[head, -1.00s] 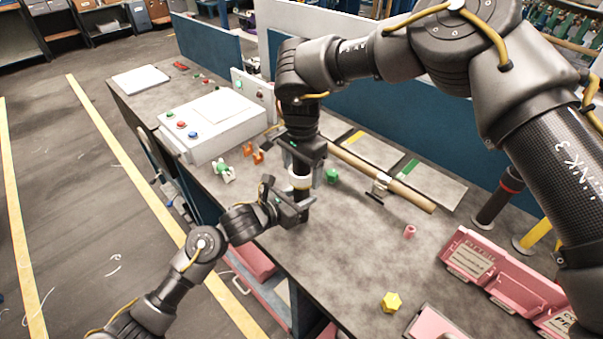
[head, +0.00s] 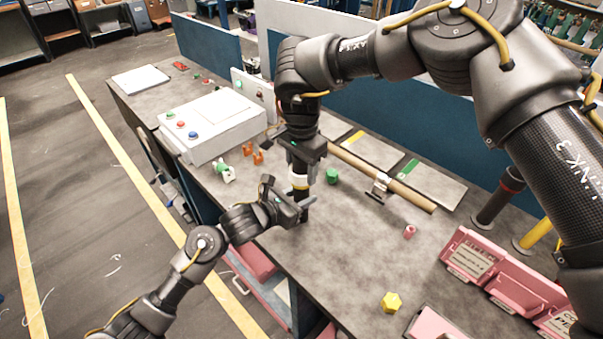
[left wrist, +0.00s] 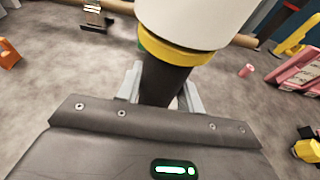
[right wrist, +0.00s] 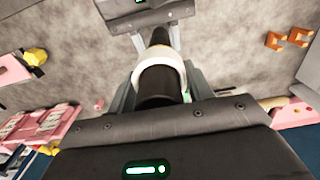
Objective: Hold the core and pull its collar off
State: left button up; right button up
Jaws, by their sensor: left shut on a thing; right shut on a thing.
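The core, a dark upright cylinder (head: 304,213), stands over the front part of the bench. My left gripper (head: 303,202) is shut on it low down, and the left wrist view shows the core (left wrist: 165,82) between its fingers. The collar, a white sleeve (head: 299,183) with a yellow band, sits around the core above my left gripper. It also shows in the left wrist view (left wrist: 185,22). My right gripper (head: 302,175) points down from above and is shut on the collar. In the right wrist view, the core's dark end (right wrist: 160,92) pokes through the white collar (right wrist: 160,64).
A green piece (head: 332,176) stands close to the right of the grippers. A wooden rod (head: 400,190) lies behind. Orange pieces (head: 258,157) and a white-green piece (head: 226,173) lie left. A pink piece (head: 409,232), yellow piece (head: 391,302) and pink bins (head: 480,262) are right.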

jog(key=shift+r, duration=0.45)
notch_tip(320, 180, up, 9)
jog(key=shift+f, duration=0.2)
dwell(0.4)
jog(key=shift+r, duration=0.15)
notch_tip(320, 180, up, 7)
dwell(0.6)
jog(key=shift+r, duration=0.2)
notch_tip(320, 180, up, 8)
dwell(1.0)
jog(key=shift+f, duration=0.1)
pick_arm(q)
jog(key=o, duration=1.1)
